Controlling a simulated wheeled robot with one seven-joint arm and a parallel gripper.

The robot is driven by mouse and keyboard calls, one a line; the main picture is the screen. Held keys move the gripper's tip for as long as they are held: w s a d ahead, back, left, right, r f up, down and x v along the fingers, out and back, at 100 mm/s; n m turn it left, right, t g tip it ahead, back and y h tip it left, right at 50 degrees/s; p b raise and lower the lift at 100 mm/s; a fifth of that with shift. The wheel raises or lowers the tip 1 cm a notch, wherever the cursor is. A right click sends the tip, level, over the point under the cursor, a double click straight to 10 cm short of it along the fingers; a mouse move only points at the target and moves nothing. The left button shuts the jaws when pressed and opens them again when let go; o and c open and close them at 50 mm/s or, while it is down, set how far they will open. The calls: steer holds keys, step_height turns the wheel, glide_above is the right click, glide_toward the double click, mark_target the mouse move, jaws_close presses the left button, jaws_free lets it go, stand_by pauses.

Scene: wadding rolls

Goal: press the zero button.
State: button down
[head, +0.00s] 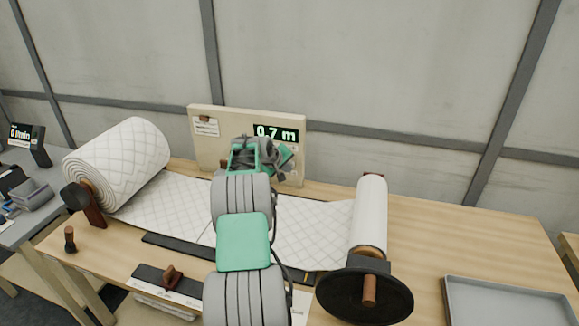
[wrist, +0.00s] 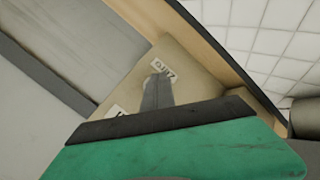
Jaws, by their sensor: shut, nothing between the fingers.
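The beige counter panel (head: 208,145) stands upright at the back of the table, with a display (head: 276,132) reading 0.7 m. My arm reaches up to it, and my gripper (head: 265,158) is in front of its lower middle. In the wrist view the shut fingers (wrist: 157,80) point at the panel face (wrist: 185,85), with their tips beside a white label (wrist: 163,70) that appears to read ZERO. The zero button itself is not visible; the fingers may cover it. I cannot tell whether the tips touch the panel.
A large quilted wadding roll (head: 125,160) lies at the left, its sheet (head: 315,235) running across the table to a narrower roll (head: 369,220) with a black disc (head: 365,295). A grey tray (head: 510,305) sits at the front right. A wall (head: 390,70) stands behind.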

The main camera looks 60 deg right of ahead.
steer(key=shift+d, duration=0.25)
steer(key=shift+a, duration=0.15)
stand_by(0.3)
steer(key=shift+s+a+b, duration=0.1)
steer(key=shift+a+b, duration=0.25)
steer(key=shift+a, duration=0.45)
steer(key=a, duration=0.1)
steer(key=a+b, duration=0.1)
steer(key=a, duration=0.3)
steer(key=shift+s+b, duration=0.4)
